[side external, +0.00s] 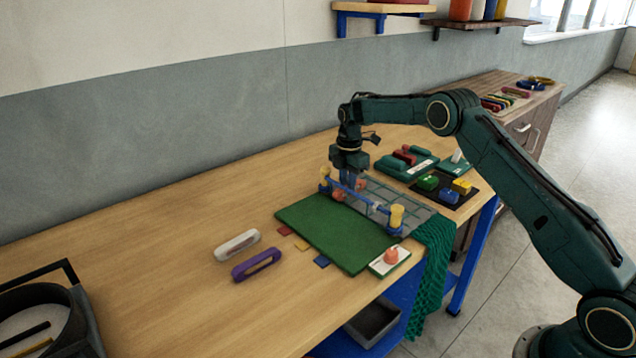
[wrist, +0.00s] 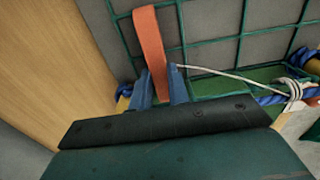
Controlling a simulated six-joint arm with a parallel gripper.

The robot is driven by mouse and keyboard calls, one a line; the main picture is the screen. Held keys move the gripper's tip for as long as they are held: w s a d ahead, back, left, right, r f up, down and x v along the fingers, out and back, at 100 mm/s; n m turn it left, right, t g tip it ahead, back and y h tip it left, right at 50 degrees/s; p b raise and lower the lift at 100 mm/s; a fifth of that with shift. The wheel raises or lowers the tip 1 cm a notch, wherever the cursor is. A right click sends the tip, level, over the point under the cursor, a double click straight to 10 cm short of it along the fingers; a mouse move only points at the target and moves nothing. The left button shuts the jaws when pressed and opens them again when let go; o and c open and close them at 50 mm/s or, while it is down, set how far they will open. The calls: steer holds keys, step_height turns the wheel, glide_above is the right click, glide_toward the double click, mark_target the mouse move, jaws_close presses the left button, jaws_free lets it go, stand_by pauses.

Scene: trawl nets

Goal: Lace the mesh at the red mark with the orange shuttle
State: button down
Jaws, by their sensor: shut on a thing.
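My gripper (side external: 349,184) is over the far end of the mesh frame. In the wrist view its blue fingers (wrist: 159,92) are shut on the orange shuttle (wrist: 149,42), which extends away over the mesh (wrist: 215,42). A pale twine (wrist: 225,75) runs from near the fingers to a wrapped knot (wrist: 294,92) on the blue rope. In the side view the green-lined mesh (side external: 405,202) lies over a grey panel. A red tab (side external: 284,231) sits at the green mat's left edge; I cannot tell whether it is the red mark. No red shows on the mesh in the wrist view.
Yellow posts (side external: 396,216) stand at the blue rope's ends. The green mat (side external: 320,228) lies in front. White (side external: 237,245) and purple (side external: 256,264) shuttles lie left on clear wood. A card (side external: 390,262), a black tray (side external: 444,188) with colored blocks and a green rack (side external: 407,163) are nearby.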

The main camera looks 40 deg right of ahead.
steer(key=shift+d+r, duration=0.15)
steer(key=shift+d, duration=1.3)
steer(key=shift+r, duration=0.1)
steer(key=shift+r, duration=4)
steer(key=shift+a, duration=0.25)
steer(key=a, duration=1.4)
steer(key=shift+a, duration=0.4)
